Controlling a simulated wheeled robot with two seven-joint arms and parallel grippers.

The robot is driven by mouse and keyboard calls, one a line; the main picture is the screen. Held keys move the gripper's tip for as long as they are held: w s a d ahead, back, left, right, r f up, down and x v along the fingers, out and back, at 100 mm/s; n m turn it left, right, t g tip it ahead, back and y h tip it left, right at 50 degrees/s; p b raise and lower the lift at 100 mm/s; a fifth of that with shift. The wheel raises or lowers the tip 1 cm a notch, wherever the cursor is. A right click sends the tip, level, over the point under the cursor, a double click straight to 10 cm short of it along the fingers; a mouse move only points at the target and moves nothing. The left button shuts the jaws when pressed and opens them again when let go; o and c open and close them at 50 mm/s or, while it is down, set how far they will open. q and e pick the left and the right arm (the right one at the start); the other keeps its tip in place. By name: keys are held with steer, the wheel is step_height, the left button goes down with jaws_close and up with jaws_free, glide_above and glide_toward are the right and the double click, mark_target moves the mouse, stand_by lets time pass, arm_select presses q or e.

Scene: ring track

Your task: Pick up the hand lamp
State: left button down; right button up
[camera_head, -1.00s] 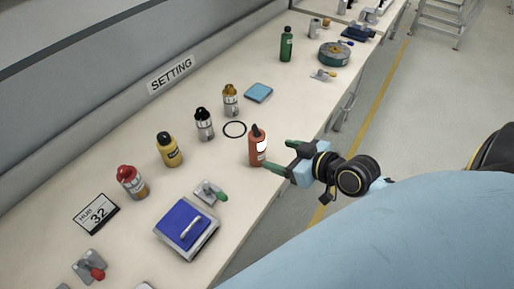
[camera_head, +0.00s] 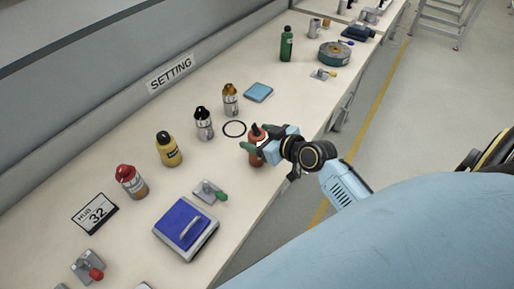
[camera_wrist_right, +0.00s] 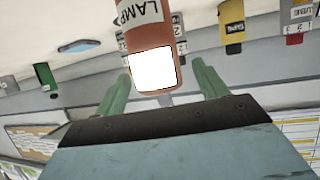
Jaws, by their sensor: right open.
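The hand lamp (camera_head: 257,158) is an orange-red bottle-shaped body with a dark top, upright near the bench's front edge. In the right wrist view the hand lamp (camera_wrist_right: 150,55) carries a "LAMP" label and a bright white lit panel. My right gripper (camera_head: 254,147) is at the lamp, open, and covers part of it. In the right wrist view the green fingers of my right gripper (camera_wrist_right: 160,90) stand on either side of the lamp, with gaps visible. My left gripper is not in view.
A black ring (camera_head: 234,129), a silver bottle with black cap (camera_head: 204,124) and a yellow bottle (camera_head: 168,149) stand left of the lamp. A blue pad (camera_head: 258,92) lies behind.

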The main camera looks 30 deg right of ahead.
steer(key=x, duration=0.2)
steer(key=shift+w+f, duration=0.15)
steer(key=shift+w, duration=0.15)
steer(key=c, duration=1.2)
